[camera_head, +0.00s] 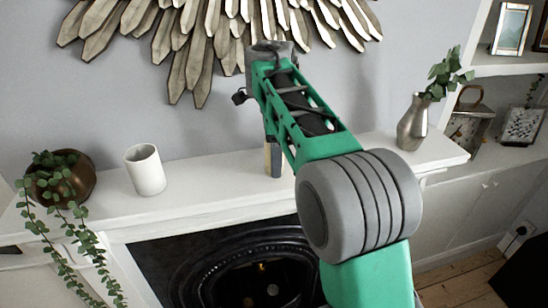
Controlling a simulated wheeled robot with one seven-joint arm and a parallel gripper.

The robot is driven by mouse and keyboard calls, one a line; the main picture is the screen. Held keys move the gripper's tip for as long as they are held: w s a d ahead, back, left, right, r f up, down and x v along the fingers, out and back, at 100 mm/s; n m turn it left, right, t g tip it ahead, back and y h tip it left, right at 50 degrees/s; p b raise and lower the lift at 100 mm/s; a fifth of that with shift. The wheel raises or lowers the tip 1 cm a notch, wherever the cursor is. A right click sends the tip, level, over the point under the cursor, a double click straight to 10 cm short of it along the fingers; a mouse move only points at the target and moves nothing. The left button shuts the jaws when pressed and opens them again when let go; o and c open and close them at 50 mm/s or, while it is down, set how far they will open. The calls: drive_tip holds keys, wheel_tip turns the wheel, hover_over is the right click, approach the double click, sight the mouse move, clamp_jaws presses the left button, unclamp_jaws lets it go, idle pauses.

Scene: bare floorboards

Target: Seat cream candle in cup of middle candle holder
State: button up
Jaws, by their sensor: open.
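My gripper (268,52) is at the far end of my green arm, above the white mantel shelf (215,195) and in front of the wall. It is open, but its fingers are mostly hidden behind my forearm. A small upright form (267,158), cream on its left and dark grey on its right, shows just below and left of the forearm. I cannot tell whether it is the candle, a holder or part of my gripper. A white cylindrical cup (145,170) stands upright on the left of the shelf. I cannot make out a middle candle holder.
A bronze pot (72,182) with a trailing plant stands at the shelf's left end. A metal vase (412,125) with leaves stands on the right. A sunburst ornament (190,55) hangs on the wall. The shelf is clear between the white cup and my arm.

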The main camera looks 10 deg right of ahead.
drive_tip(key=c, duration=1.5)
clamp_jaws()
drive_tip(key=shift+r, duration=0.15)
